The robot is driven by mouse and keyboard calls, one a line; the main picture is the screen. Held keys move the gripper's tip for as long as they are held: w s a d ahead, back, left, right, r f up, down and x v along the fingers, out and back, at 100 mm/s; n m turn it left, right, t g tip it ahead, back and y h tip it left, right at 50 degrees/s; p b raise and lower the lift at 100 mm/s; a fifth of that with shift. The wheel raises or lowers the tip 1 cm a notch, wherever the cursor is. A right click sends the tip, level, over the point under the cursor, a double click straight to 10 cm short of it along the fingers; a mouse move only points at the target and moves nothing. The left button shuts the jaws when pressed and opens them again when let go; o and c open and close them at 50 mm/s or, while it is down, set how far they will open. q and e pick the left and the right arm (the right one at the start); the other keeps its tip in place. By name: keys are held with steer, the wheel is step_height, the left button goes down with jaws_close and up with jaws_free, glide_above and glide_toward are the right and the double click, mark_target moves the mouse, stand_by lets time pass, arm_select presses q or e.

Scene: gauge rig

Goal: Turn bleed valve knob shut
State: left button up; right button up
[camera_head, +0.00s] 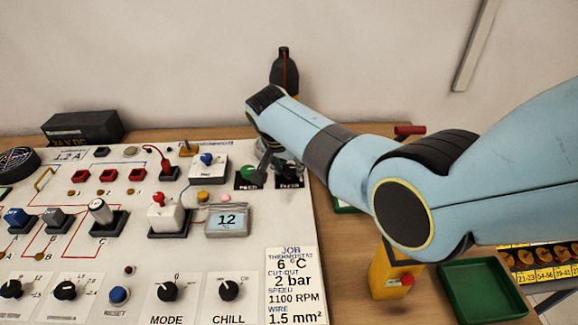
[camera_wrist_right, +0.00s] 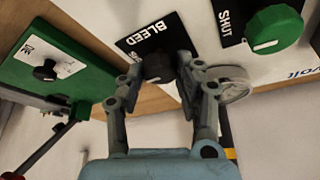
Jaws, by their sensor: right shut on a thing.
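The bleed valve knob (camera_wrist_right: 157,68) is small and black, on a black plate marked BLEED (camera_wrist_right: 150,38) in the right wrist view. My right gripper (camera_wrist_right: 160,72) has its two grey fingers on either side of this knob and is shut on it. The fingers cover part of the plate's lower lettering, so I cannot read the knob's setting. In the head view my right gripper (camera_head: 268,160) reaches down at the upper right end of the white panel (camera_head: 130,265), and the knob is hidden there. My left gripper is not in view.
A green knob (camera_wrist_right: 275,28) on a plate marked SHUT is close beside the gripper. A grey round part (camera_wrist_right: 232,84) is by the right finger. A green tray (camera_head: 485,290) lies at right.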

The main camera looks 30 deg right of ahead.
stand_by(0.3)
steer(key=o, duration=1.1)
steer(key=shift+o, duration=0.2)
steer(key=shift+r, duration=0.1)
steer(key=v, duration=1.2)
steer(key=shift+d, duration=0.1)
